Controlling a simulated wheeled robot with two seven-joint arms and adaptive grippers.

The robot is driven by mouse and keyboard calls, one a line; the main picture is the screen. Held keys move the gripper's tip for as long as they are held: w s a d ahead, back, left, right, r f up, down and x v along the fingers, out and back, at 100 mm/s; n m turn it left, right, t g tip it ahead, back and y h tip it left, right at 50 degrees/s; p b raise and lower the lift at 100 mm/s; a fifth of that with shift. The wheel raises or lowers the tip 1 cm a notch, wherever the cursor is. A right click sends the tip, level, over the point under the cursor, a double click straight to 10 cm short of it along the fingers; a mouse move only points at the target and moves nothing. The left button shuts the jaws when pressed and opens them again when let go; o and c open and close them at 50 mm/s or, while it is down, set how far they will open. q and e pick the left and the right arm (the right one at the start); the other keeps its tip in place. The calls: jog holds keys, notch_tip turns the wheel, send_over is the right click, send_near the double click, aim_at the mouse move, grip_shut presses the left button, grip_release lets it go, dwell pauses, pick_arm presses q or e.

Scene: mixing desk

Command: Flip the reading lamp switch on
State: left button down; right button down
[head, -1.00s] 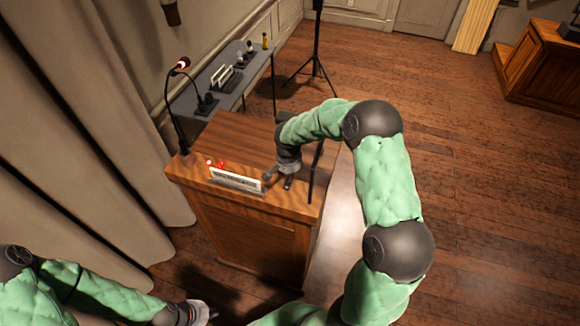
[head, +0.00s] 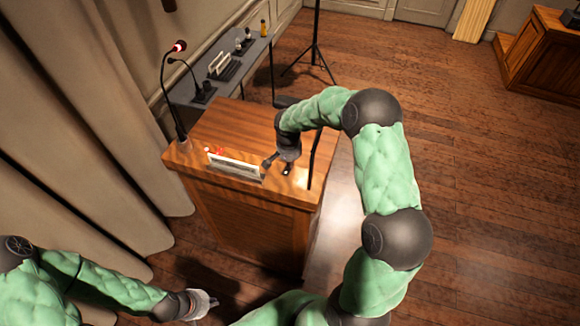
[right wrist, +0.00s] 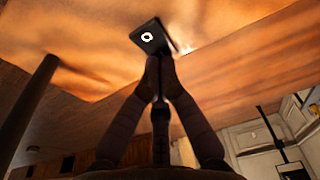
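A small black switch (right wrist: 148,38) with a white ring mark sits on the wooden lectern top (head: 235,122). It also shows as a small dark piece near the lectern's front right (head: 287,170). My right gripper (right wrist: 159,64) points at the switch, its dark fingers converging to meet just beside its near edge; I cannot tell whether they touch it. In the head view my right gripper (head: 279,163) is low over the lectern's front right. A thin dark stem (head: 313,160) stands right of it. My left gripper (head: 208,302) hangs low at the bottom left, away from the lectern; its fingers are too small to read.
A white name plate (head: 234,167) stands on the lectern's front edge, left of my right gripper. A gooseneck microphone (head: 168,85) with a red ring stands at its left corner. A grey table (head: 230,80) with several items is behind. Open floor lies right.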

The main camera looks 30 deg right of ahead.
pick_arm(q)
jog(key=shift+s+f+b, duration=0.1)
jog(key=shift+f+b, duration=0.45)
jog(key=shift+f, duration=0.4)
